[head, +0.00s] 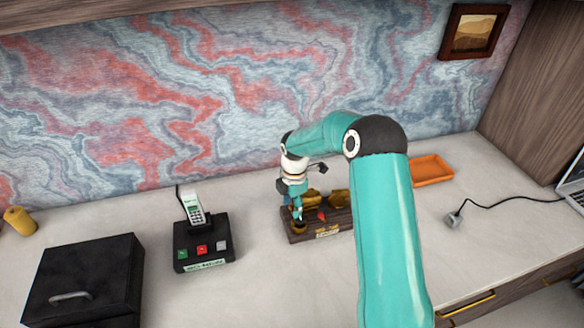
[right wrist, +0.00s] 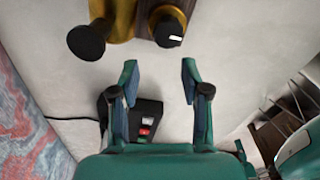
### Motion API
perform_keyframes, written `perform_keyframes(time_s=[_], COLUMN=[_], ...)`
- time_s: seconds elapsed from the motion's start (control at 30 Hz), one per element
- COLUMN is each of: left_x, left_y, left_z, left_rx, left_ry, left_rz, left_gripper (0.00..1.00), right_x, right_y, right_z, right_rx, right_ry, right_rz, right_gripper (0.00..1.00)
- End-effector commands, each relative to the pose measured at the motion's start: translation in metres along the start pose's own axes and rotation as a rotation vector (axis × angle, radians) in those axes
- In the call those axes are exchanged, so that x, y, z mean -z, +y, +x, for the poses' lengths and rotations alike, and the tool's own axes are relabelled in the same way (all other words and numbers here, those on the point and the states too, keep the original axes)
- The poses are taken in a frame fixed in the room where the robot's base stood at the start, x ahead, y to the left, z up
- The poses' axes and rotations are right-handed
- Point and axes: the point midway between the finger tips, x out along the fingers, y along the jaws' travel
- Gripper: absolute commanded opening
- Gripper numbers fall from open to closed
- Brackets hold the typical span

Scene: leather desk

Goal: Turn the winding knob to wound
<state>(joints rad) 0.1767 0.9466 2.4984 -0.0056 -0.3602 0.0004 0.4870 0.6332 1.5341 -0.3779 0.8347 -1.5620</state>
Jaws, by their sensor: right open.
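A device on a dark wooden base (head: 302,238) with brass parts stands in the middle of the desk in the head view. In the right wrist view, a round black knob with a white mark (right wrist: 170,34) sits on a brass ring at the base's end. I take it as the winding knob. My right gripper (head: 297,212) is over the left end of the device. In the right wrist view, the right gripper (right wrist: 159,78) is open and empty, and the knob lies just beyond its fingertips, apart from them. My left gripper is not in view.
A second black knob (right wrist: 88,41) on a brass part is beside the marked one. A telephone base with coloured buttons (head: 204,243) stands left of the device, and a black box (head: 85,270) further left. An orange tray (head: 432,170) and a corded plug (head: 453,220) lie right.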

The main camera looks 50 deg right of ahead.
Motion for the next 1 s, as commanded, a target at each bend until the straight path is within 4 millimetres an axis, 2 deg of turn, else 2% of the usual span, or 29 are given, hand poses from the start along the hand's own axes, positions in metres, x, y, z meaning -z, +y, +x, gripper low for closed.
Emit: perform_keyframes(time_s=[1.0], left_x=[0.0], left_y=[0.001], left_z=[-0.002], left_rx=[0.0], left_ry=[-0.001], left_rz=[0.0], left_gripper=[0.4], right_x=[0.004], right_y=[0.002], right_z=[-0.071], right_rx=[-0.002], right_ry=[0.002], right_rz=[-0.002], right_gripper=[0.47])
